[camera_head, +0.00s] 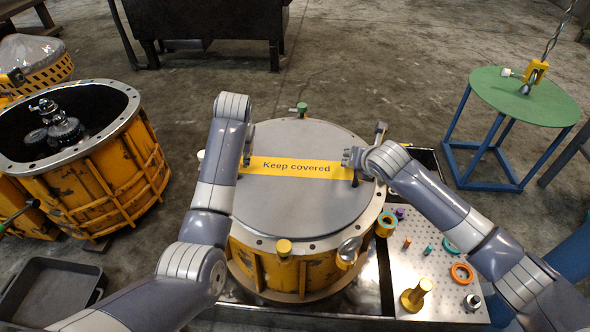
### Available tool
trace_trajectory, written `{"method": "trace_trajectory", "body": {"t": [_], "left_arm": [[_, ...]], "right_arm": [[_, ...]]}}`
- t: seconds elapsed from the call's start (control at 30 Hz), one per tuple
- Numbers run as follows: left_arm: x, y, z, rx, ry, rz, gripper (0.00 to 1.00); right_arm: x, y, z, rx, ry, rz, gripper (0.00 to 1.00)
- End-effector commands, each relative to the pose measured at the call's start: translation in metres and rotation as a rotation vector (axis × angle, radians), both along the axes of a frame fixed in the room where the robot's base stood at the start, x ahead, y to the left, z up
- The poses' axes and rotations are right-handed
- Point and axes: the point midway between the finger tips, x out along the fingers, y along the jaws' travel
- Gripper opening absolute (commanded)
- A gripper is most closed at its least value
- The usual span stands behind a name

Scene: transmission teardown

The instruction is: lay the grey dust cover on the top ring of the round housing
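The grey dust cover (290,212) is a wide flat disc with a yellow "Keep covered" strip (297,167). It lies level over the round yellow housing (320,272) and hides its inside. The top ring (302,246) with its bolt holes shows along the front and right; I cannot tell whether the cover rests flat on it all round. My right gripper (356,174) is at the strip's right end. My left gripper (243,164) is at its left end, mostly hidden by my wrist. Whether either is shut on the cover is unclear.
A perforated board (425,290) with small rings and pegs is at the right. A green round table (525,97) stands beyond it. An open yellow housing (105,190) stands at the left, a dark tray (48,285) in front of it. Posts, one green-topped (301,108), stand around the ring.

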Motion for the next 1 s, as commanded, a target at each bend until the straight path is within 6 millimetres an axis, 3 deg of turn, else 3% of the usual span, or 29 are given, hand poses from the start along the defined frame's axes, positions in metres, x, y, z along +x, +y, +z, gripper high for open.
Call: {"method": "trace_trajectory", "body": {"t": [0.5,0.77,1.0], "left_arm": [[-0.037,-0.016,0.087,0.0,-0.002,0.0,0.3],[-0.043,-0.018,0.1,0.0,0.0,0.0,0.3],[-0.043,-0.018,0.1,0.0,0.001,0.0,0.3]], "right_arm": [[0.0,0.0,0.0,0.0,0.0,0.0,0.31],[-0.003,0.0,0.003,0.001,-0.001,0.0,0.31],[-0.023,-0.004,0.023,-0.002,-0.003,0.002,0.31]]}}
